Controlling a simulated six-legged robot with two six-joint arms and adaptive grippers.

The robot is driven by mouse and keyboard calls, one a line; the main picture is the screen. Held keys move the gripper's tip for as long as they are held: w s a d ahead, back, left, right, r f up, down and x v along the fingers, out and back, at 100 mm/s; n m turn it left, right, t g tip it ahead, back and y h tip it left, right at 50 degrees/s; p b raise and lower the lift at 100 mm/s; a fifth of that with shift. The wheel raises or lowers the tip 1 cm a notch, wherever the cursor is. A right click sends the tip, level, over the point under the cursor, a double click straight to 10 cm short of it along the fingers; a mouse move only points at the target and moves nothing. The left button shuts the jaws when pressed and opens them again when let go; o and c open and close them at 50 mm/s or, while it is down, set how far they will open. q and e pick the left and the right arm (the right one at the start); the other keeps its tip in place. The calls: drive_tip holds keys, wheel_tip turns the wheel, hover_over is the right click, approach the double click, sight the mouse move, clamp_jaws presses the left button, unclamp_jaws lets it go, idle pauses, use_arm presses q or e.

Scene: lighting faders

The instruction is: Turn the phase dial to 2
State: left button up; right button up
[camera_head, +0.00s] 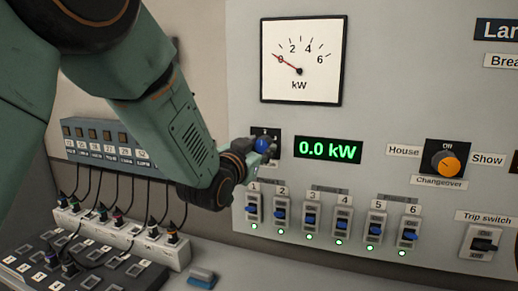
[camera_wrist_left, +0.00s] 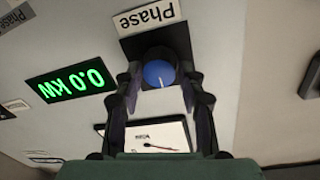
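The phase dial is a blue round knob (camera_wrist_left: 158,73) on a dark plate, with an upside-down "Phase" label (camera_wrist_left: 147,16) in the left wrist view. A short white mark on the knob points toward the kW meter side, roughly up on the panel. In the head view the knob (camera_head: 262,144) is partly hidden by my left gripper (camera_head: 258,152); its scale numbers are too small to read. In the wrist view my left gripper (camera_wrist_left: 160,80) has one finger on each side of the knob, with slim gaps showing. My right gripper is not in view.
A white kW meter (camera_head: 303,60) is above the dial, and a green "0.0 kW" display (camera_head: 328,150) is right of it. Several blue fader switches (camera_head: 311,221) sit below. An orange changeover knob (camera_head: 446,163) and a trip switch (camera_head: 484,244) are farther right.

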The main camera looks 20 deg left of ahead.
use_arm(q)
drive_tip(key=shift+o, duration=1.4)
drive_tip(key=shift+s, duration=0.1)
drive_tip(key=s+a, duration=0.1)
drive_tip(key=s, duration=1.1)
drive_tip(key=shift+w+a, duration=0.1)
drive_tip(key=shift+w, duration=0.05)
